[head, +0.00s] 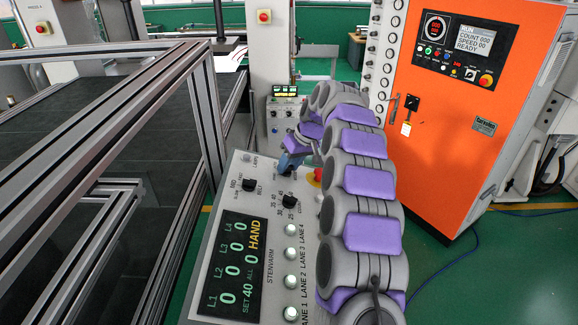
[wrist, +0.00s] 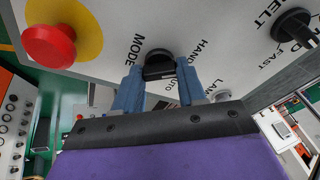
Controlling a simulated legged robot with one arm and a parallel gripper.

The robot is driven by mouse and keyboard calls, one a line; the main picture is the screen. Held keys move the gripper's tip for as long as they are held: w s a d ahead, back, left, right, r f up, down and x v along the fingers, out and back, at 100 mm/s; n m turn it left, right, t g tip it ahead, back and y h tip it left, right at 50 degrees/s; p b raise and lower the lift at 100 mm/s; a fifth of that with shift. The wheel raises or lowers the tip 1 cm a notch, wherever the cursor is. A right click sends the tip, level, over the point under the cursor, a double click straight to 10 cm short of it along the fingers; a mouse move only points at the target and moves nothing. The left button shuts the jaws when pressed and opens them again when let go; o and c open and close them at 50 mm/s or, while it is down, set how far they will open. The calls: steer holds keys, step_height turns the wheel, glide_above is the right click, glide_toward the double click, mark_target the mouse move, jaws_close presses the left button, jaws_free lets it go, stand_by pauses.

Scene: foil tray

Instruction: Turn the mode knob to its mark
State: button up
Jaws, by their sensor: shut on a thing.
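The mode knob (wrist: 158,55) is a black knob on the pale panel, with MODE, HAND and AUTO printed around it in the wrist view. My gripper (wrist: 159,75) has its two blue fingers shut on it, one on each side. The knob's mark is hard to make out between the fingers. In the head view my gripper (head: 290,163) is at the panel's far end and hides the mode knob. The panel's display (head: 238,268) reads HAND, SET 40 and zeros for the lanes.
A red stop button (wrist: 48,46) on a yellow disc is beside the mode knob. The belt knob (wrist: 292,25) is on the other side. The count knob (head: 289,199) and several lane buttons (head: 291,254) are nearer on the panel. A metal frame (head: 200,110) stands at left.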

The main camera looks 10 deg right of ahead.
steer(key=shift+r, duration=0.1)
steer(key=o, duration=1.1)
steer(key=shift+c, duration=0.2)
steer(key=p+v, duration=0.4)
steer(key=v, duration=1.3)
